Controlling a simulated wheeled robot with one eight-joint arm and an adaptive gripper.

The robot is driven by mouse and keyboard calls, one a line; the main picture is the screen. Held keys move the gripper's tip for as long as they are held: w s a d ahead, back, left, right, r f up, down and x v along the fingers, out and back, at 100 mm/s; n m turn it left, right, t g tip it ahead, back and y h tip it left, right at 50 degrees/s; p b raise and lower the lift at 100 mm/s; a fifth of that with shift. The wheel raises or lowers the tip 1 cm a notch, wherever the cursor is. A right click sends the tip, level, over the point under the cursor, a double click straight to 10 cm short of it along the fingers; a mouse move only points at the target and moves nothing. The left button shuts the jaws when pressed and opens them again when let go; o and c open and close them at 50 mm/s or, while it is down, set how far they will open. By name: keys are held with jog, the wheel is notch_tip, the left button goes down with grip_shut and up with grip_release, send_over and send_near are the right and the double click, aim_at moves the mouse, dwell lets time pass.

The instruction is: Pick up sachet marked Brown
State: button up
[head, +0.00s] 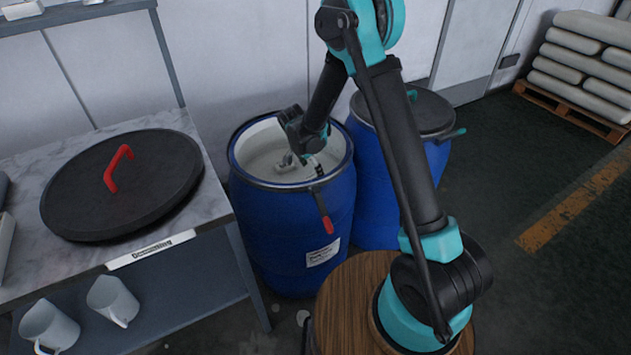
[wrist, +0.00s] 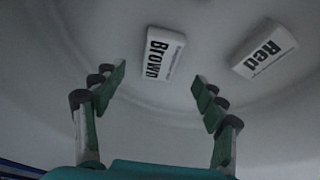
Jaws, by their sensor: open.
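The sachet marked Brown (wrist: 162,54) is a small white block-shaped packet with black lettering. In the wrist view it lies on the pale inside of the drum, just beyond the gap between my fingertips. My gripper (wrist: 159,82) is open and empty, with a green-padded finger on each side. In the head view my gripper (head: 291,161) reaches down into the open blue drum (head: 292,225). A second sachet, marked Red (wrist: 265,50), lies to the right of the Brown one. I cannot make out the sachets' lettering in the head view.
The drum's rim surrounds my gripper, and a red-ended lever (head: 323,212) hangs on its front. A lidded blue drum (head: 432,157) stands behind right. A black lid with a red handle (head: 120,185) lies on the left table. A pallet of sacks (head: 585,65) stands far right.

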aim_at(315, 177)
jog(key=shift+x, duration=2.9)
jog(key=shift+a, duration=0.1)
jog(key=c, duration=1.3)
jog(key=shift+c, duration=0.2)
jog(key=shift+r, duration=0.15)
